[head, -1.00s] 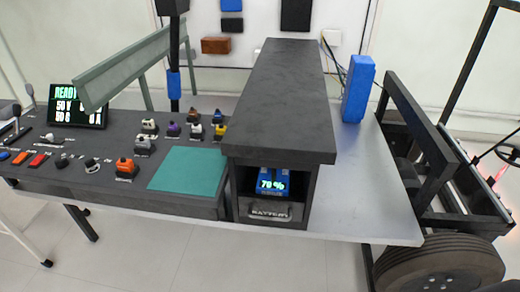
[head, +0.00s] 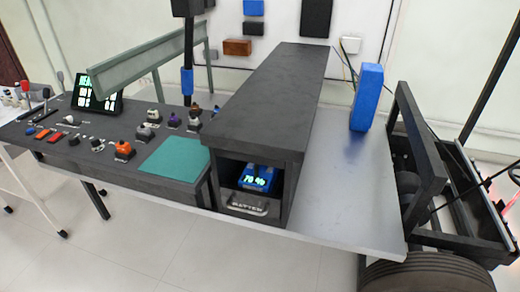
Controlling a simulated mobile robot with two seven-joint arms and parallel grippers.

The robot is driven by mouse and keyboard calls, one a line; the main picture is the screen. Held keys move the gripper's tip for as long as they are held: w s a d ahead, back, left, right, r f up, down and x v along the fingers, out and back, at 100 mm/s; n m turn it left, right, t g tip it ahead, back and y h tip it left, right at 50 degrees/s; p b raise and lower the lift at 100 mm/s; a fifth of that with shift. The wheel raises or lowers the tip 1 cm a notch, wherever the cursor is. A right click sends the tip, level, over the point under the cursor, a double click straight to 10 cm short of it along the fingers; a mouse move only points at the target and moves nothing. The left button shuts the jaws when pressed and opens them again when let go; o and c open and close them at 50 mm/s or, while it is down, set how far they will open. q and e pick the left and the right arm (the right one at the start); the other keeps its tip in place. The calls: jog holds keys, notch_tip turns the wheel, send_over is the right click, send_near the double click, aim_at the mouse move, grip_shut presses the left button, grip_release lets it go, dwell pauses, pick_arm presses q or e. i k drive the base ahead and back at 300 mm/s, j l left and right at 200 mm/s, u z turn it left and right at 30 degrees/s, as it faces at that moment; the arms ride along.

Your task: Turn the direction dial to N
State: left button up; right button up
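The dark control panel (head: 50,163) stands at the left in the head view. Its front row holds several small controls, including a white-topped knob (head: 69,119), a dark knob (head: 73,140), a round dial with pale marks (head: 97,143) and an orange knob (head: 123,150). Behind them stand more knobs, including a grey one (head: 145,131) and a purple one (head: 174,120). Their labels are too small to read, so I cannot tell which is the direction dial or where it points. Neither of my grippers is in view.
A lit screen (head: 97,92) stands at the panel's back. A teal mat (head: 174,159) lies at its right. A dark housing (head: 268,95) covers a battery unit (head: 258,178). A blue block (head: 366,97) stands on the grey table (head: 335,190). A wheeled chassis (head: 425,150) is at right.

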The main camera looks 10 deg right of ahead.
aim_at(73, 141)
jog(key=k+l, duration=0.2)
jog(key=l, duration=0.2)
jog(key=k+l, duration=0.2)
jog(key=l, duration=0.2)
jog(key=k+l+u, duration=0.1)
jog(key=l, duration=0.3)
jog(key=i+j+z, duration=0.1)
jog(key=j, duration=0.35)
jog(key=i+j+z, duration=0.1)
jog(key=i+j, duration=0.2)
jog(key=j, duration=0.2)
jog(key=i+j+z, duration=0.1)
jog(key=j, duration=0.4)
jog(key=i+j+z, duration=0.1)
jog(key=i+j, duration=0.15)
jog(key=j, duration=0.3)
jog(key=i+j+z, duration=0.15)
jog(key=j, duration=0.35)
jog(key=i+j+z, duration=0.1)
jog(key=j, duration=0.45)
jog(key=i+j+z, duration=0.1)
jog(key=j, duration=0.45)
